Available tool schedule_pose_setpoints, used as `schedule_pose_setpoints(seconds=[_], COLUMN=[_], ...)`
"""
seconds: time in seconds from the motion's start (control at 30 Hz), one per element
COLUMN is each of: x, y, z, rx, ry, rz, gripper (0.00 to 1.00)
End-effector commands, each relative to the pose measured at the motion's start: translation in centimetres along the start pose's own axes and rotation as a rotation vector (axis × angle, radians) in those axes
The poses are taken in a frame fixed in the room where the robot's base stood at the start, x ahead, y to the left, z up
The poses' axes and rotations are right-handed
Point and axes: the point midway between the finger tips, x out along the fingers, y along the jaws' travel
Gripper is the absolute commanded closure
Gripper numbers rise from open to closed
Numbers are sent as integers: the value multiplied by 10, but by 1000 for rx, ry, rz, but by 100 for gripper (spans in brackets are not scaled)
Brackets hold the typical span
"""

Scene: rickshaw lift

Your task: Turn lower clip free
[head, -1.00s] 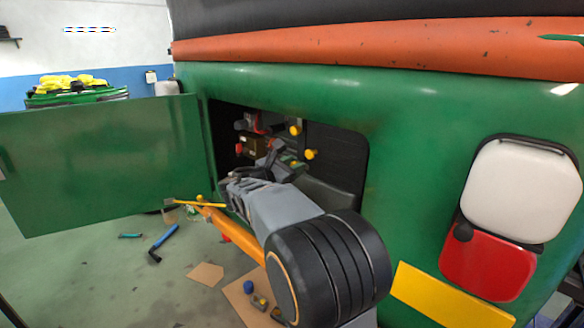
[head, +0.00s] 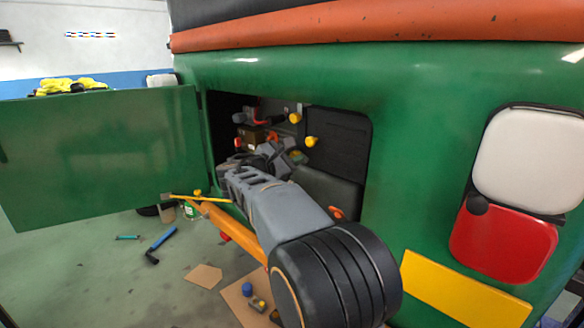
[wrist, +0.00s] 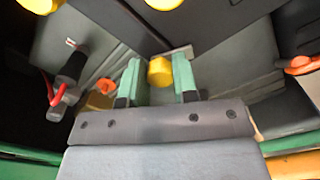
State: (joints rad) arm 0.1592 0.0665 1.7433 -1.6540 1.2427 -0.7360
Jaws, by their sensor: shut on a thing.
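A yellow clip knob (wrist: 160,71) sits between the green fingertips of my gripper (wrist: 158,80) in the wrist view. My gripper is shut on this knob. In the head view my gripper (head: 283,156) reaches into the open compartment of the green body, and the held knob is hard to make out there. Two other yellow knobs, one upper (head: 296,118) and one lower (head: 311,141), stand free near the back of the compartment. Their mounts are partly in shadow.
The green door (head: 100,155) hangs open at the left. An orange bar (head: 225,222) lies low beneath the opening. Dark panels crowd the gripper. A red-handled part (wrist: 50,88) and an orange part (wrist: 300,65) lie to its sides. Tools lie on the floor.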

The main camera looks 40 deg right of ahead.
Motion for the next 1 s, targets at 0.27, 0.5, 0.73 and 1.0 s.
schedule_pose_setpoints(seconds=[0.27, 0.5, 0.73, 1.0], x=[0, 0, 0, 0], y=[-4, -5, -5, -4], z=[-5, -5, -6, -5], rx=[265, 492, 709, 937], ry=[-1, -1, -1, -1], rz=[-1, -1, -1, -1], gripper=[97, 97, 97, 97])
